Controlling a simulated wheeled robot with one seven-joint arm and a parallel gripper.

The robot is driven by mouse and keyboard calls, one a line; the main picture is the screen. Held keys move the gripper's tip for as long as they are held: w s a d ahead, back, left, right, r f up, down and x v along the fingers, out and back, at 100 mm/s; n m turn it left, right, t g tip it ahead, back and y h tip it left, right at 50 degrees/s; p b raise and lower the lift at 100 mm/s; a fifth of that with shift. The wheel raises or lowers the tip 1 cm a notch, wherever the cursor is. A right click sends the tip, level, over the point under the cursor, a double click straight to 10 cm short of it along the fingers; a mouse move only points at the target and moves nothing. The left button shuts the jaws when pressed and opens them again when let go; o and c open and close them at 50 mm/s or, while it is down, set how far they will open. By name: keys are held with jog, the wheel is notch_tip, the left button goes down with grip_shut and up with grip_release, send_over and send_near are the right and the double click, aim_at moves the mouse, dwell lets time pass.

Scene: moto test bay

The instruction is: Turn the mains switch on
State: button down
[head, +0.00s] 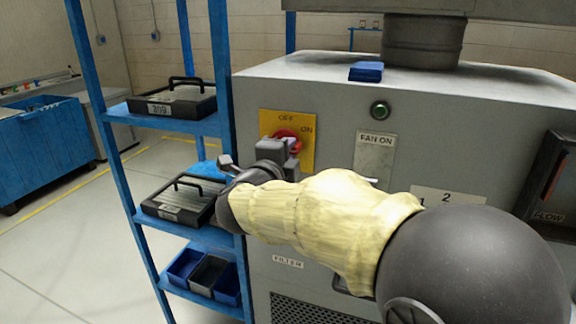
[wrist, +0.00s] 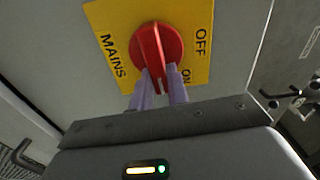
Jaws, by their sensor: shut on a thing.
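The mains switch is a red rotary knob (wrist: 156,45) with a raised grip bar, on a yellow plate (wrist: 103,22) marked MAINS, OFF and ON. In the head view the red knob (head: 288,133) shows partly behind my gripper (head: 292,152), with its yellow plate (head: 268,118) on the grey cabinet's front. In the wrist view my gripper (wrist: 161,80) has its two pale purple fingers on either side of the grip bar, shut on it.
Right of the switch are a green button (head: 380,110) and a FAN ON plate (head: 375,158). A blue shelf rack (head: 221,60) with black cases (head: 172,103) and bins (head: 208,275) stands close at the left. A blue object (head: 366,71) lies on the cabinet top.

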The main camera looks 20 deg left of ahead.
jog(key=shift+f+m+b, duration=0.25)
jog(key=shift+m+b, duration=0.15)
jog(key=c, duration=1.4)
grip_release()
jog(key=shift+r, duration=0.1)
jog(key=shift+o, duration=0.2)
jog(key=s+a+b, duration=0.1)
jog(key=s, duration=1.6)
jog(key=shift+s+a, duration=0.2)
jog(key=shift+s, duration=0.1)
